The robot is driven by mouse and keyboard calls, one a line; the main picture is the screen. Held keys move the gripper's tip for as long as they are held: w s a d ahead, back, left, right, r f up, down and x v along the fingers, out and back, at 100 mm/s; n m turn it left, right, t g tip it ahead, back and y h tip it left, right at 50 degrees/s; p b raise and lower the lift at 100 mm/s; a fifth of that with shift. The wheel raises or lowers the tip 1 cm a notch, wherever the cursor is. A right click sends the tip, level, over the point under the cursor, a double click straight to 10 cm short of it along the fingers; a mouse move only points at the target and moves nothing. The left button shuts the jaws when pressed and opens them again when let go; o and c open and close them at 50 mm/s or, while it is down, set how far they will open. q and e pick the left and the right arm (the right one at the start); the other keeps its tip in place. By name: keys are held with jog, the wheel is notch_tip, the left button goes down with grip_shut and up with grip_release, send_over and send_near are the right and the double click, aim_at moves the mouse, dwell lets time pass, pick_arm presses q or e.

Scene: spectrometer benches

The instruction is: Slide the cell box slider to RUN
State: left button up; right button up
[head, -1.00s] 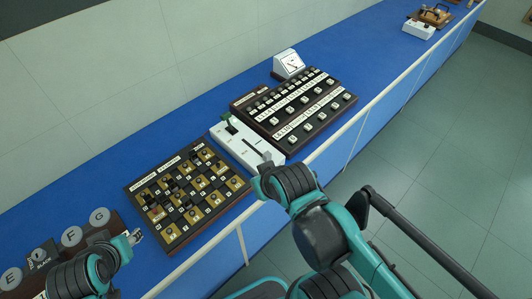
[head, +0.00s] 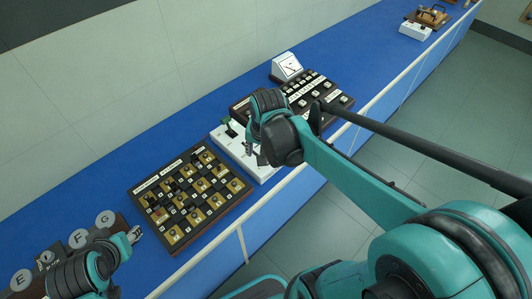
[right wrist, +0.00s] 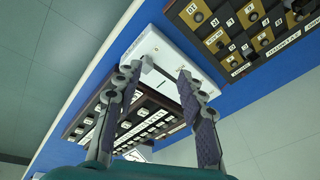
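The white cell box (head: 262,172) sits on the blue bench between two dark panels. A dark green lever (head: 231,130) stands at its far end. My right gripper (head: 250,150) is over the box, and its hand and forearm hide much of the box's top. In the right wrist view the gripper (right wrist: 158,82) is open, its fingers spread on either side of a dark piece (right wrist: 147,64) on the white box (right wrist: 180,60). I cannot tell whether they touch it. The slider's lettering is not readable. My left gripper (head: 134,236) is at the lower left, away from the box.
A checkered panel of brass and black blocks (head: 190,195) lies left of the box. A dark switch panel (head: 335,103) with a white meter (head: 286,67) behind it lies right. Round lettered knobs (head: 78,238) are at the lower left. A pale rail (head: 345,142) runs along the bench's front edge.

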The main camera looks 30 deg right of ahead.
jog(key=w+d+f+m+g, duration=0.1)
jog(key=w+d+f+m+p, duration=0.1)
jog(key=w+d+m, duration=0.1)
jog(key=w+d+f+m+g+p, duration=0.1)
jog(key=w+f+m, duration=0.1)
jog(key=shift+w+d+g, duration=0.15)
jog(key=shift+d+g, duration=0.15)
jog(key=shift+w+d+f+m, duration=0.15)
jog(key=shift+f+m, duration=0.1)
jog(key=shift+m, duration=0.15)
jog(key=shift+d+f, duration=0.1)
jog(key=shift+f, duration=0.2)
notch_tip(320, 180, down, 8)
jog(key=shift+r+b, duration=0.25)
jog(key=shift+b, duration=0.85)
grip_shut()
